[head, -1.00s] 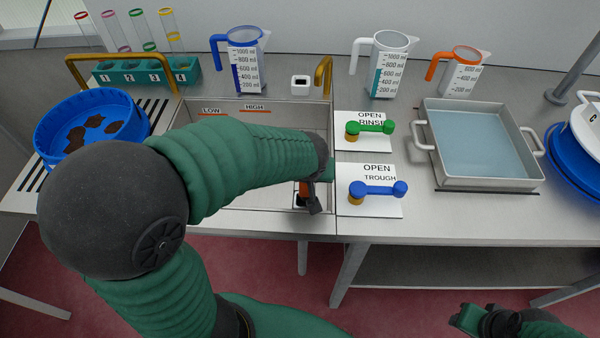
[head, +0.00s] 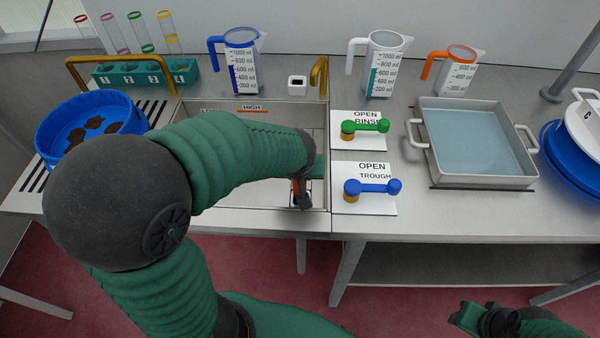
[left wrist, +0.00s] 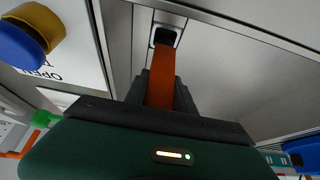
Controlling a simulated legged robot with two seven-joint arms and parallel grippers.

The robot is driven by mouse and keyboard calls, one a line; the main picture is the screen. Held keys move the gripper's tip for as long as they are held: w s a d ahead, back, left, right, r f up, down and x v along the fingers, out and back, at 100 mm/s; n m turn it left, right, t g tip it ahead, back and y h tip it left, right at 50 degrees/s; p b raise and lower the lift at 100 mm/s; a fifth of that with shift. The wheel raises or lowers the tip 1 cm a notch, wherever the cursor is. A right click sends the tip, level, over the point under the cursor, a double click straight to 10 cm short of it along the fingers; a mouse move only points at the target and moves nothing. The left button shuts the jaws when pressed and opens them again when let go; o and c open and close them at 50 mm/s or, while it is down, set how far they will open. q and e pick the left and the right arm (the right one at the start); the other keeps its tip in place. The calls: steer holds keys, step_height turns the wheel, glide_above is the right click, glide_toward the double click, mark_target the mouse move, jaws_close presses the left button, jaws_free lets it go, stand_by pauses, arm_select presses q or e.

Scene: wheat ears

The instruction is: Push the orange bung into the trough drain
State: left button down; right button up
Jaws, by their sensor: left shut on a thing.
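My left gripper (head: 302,196) reaches down into the steel trough (head: 240,222) near its front right corner. It is shut on the orange bung (left wrist: 162,78), which also shows as a small orange piece in the head view (head: 295,187). In the left wrist view the bung stands between the two dark fingers (left wrist: 160,98). Its far end is at a square drain fitting (left wrist: 167,34) with a dark opening. I cannot tell how deep the bung sits in it. My right gripper (head: 468,317) is at the bottom right, away from the trough; its fingers are unclear.
A blue TROUGH lever (head: 372,187) and a green RINSE lever (head: 366,126) stand just right of the trough. A pan of water (head: 472,143) is farther right. A blue sieve (head: 62,122) is on the left drainer. Measuring jugs (head: 243,65) stand behind.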

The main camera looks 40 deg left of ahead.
arm_select(q)
steer(key=shift+a+f, duration=0.25)
steer(key=shift+a, duration=0.45)
steer(key=shift+d+f+b, duration=0.35)
steer(key=shift+d+b, duration=0.2)
steer(key=shift+a+f+b, duration=0.25)
steer(key=shift+f+b, duration=0.15)
steer(key=shift+f, duration=0.05)
steer(key=shift+r+p, duration=0.55)
steer(key=shift+r, duration=0.25)
arm_select(e)
steer(key=shift+a+f, duration=0.3)
steer(key=shift+a, duration=0.15)
arm_select(q)
steer(key=shift+f, duration=0.1)
arm_select(e)
steer(key=shift+f, duration=0.1)
